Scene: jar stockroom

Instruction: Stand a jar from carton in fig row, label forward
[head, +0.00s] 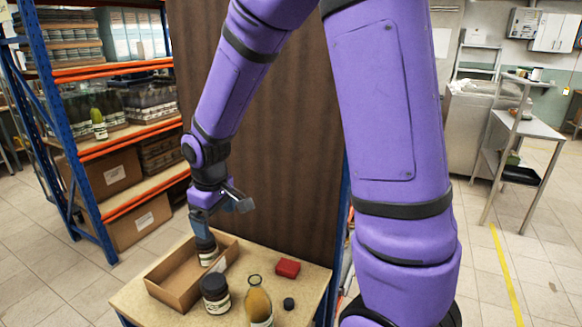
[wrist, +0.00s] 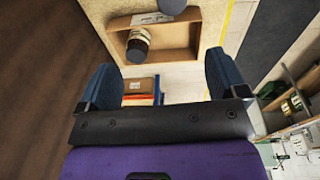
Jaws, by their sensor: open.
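The open carton (head: 172,294) stands on a small wooden table, with a dark-lidded jar with a pale label (head: 208,257) inside it. The carton also shows in the wrist view (wrist: 184,52), with the jar (wrist: 138,42) near one end. My gripper (head: 204,234) points down over the carton, close above that jar in the head view. In the wrist view its blue fingers (wrist: 160,68) are spread apart with nothing held, and the jar lies beyond them. The rack's middle shelf holds rows of dark jars (head: 150,100) and a yellow-green bottle (head: 98,122). I cannot tell which row is fig.
On the table (head: 245,262), a dark jar (head: 215,294), an amber bottle (head: 258,304), a red box (head: 288,267) and a small black object (head: 289,303) stand near the carton. A brown panel (head: 275,130) rises behind the table.

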